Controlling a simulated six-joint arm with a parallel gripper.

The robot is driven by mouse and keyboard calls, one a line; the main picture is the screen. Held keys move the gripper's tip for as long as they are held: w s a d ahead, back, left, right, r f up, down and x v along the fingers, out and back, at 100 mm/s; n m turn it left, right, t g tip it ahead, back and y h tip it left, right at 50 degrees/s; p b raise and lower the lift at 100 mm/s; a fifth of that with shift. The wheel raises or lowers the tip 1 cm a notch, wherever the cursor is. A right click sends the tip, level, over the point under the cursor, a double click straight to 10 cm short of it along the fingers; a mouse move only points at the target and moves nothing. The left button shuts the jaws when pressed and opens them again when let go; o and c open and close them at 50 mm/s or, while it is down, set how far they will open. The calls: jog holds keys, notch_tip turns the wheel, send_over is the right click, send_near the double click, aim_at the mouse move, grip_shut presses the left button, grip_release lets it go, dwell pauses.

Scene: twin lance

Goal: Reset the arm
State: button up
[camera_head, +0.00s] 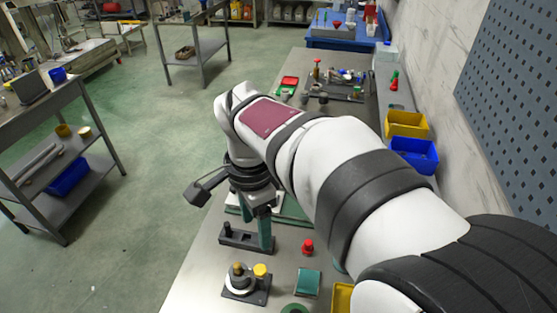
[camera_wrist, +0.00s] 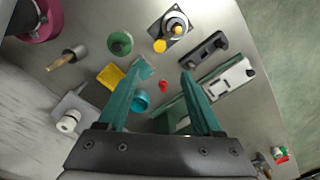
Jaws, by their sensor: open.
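My gripper (camera_head: 258,215) hangs from my arm over the metal workbench (camera_head: 195,283), pointing down. In the wrist view my gripper (camera_wrist: 167,72) shows two teal fingers spread wide apart, with nothing held between them. The bench top lies beneath the fingers, with a small red part (camera_wrist: 163,86) visible in the gap. A teal round part (camera_wrist: 140,103) sits by the left finger. My arm hides much of the bench's middle in the head view.
A dark block with pegs (camera_head: 245,240), a fixture with a yellow knob (camera_head: 246,281) and a red knob (camera_head: 307,247) stand near my gripper. Yellow (camera_head: 407,124) and blue (camera_head: 414,154) bins line the wall side. The green floor (camera_head: 130,240) at left is open.

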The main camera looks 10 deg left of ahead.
jog(key=shift+r, duration=0.2)
jog(key=shift+d, duration=0.1)
